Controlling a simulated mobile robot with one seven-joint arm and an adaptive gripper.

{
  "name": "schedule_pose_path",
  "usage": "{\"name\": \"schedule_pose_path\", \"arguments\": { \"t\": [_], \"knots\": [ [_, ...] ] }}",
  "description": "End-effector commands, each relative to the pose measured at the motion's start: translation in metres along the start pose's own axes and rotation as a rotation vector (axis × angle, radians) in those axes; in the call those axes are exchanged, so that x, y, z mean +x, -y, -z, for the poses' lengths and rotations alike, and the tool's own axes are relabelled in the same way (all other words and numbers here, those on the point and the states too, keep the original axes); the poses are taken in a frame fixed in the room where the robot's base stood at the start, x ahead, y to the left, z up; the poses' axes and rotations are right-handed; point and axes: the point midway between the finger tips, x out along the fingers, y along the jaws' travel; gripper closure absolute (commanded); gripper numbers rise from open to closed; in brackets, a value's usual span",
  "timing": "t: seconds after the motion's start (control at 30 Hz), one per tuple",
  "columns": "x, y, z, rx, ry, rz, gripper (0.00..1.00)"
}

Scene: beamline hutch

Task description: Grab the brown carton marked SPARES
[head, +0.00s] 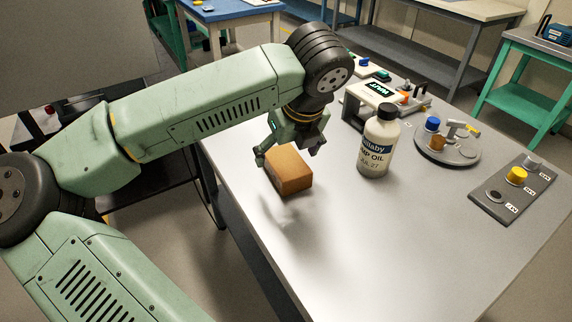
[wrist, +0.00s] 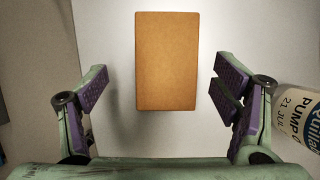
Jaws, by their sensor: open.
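A plain brown carton (head: 289,170) sits near the left edge of the grey table, with no marking readable on the faces in view. In the wrist view the carton (wrist: 166,60) lies ahead, centred between the fingers, its near end about level with the fingertips. My gripper (head: 290,155) is just above and behind the carton in the head view, and hides part of its top edge. In the wrist view my gripper (wrist: 160,90) is open, with a gap on both sides of the carton. I cannot tell the height between fingers and carton.
A white pump oil bottle (head: 379,145) stands right of the carton, close to the right finger in the wrist view (wrist: 297,110). The table's front is clear.

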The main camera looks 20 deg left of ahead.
Motion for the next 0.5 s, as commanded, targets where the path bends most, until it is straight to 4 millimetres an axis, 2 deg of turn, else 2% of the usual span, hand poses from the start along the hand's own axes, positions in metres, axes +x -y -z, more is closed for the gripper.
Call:
{"name": "schedule_pose_path", "arguments": {
  "t": [0.17,0.4,0.5],
  "knots": [
    [0.013,0.003,0.002,0.003,-0.003,0.002,0.18],
    [0.047,0.007,0.005,0.003,-0.003,0.003,0.18],
    [0.053,0.007,0.005,0.003,0.000,0.004,0.18]
  ]
}}
